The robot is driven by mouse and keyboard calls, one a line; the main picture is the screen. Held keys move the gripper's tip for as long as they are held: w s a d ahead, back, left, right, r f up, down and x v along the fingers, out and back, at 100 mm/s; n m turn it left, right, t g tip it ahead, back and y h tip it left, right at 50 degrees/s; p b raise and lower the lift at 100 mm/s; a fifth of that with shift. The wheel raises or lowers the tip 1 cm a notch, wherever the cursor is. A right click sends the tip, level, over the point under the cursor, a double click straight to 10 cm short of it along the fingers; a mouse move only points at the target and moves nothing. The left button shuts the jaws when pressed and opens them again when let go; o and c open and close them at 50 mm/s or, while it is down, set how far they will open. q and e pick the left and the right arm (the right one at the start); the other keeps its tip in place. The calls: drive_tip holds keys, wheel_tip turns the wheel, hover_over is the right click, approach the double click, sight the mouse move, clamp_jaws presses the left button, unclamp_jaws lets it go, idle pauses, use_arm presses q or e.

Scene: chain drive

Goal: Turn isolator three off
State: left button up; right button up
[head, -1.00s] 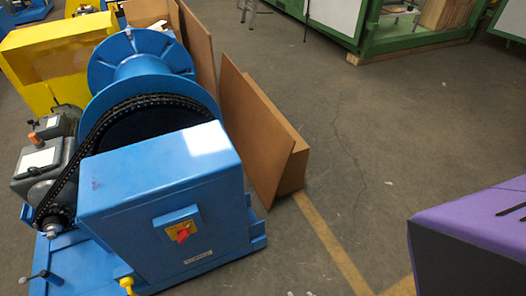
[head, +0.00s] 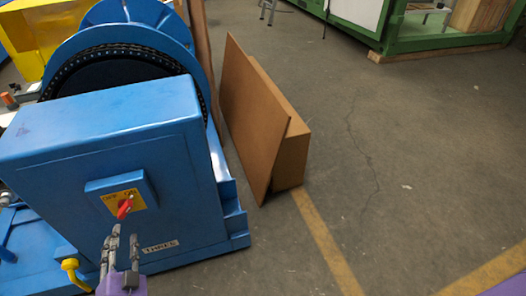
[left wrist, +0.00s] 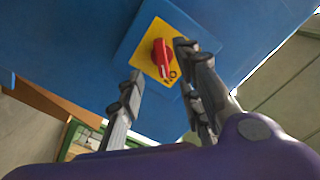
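The isolator (head: 117,198) is a blue box with a yellow plate and a red rotary knob (head: 124,209), on the front of the blue machine housing. A label reading THREE (head: 160,246) is below it. In the left wrist view the red knob (left wrist: 162,57) points toward the ON marking on the yellow plate (left wrist: 150,38). My left gripper (head: 125,238) is just below the knob in the head view. Its fingers also show in the left wrist view (left wrist: 160,65), apart on either side of the knob, with nothing between their pads that I can see held. My right gripper is not in view.
A blue chain drum (head: 130,45) stands behind the housing. A yellow fitting (head: 72,270) sits at the housing's lower left. Brown boards (head: 262,120) lean to the right of the machine. The floor (head: 400,180) farther right is open, marked with yellow lines.

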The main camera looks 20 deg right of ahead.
sight(125, 213)
use_arm(q)
drive_tip(key=w, duration=0.6)
drive_tip(key=w+b, duration=0.1)
drive_tip(key=w, duration=0.2)
drive_tip(key=shift+w+d+r, duration=0.15)
drive_tip(key=shift+d+r, duration=0.05)
drive_tip(key=shift+d, duration=0.15)
drive_tip(key=shift+c, duration=0.2)
clamp_jaws()
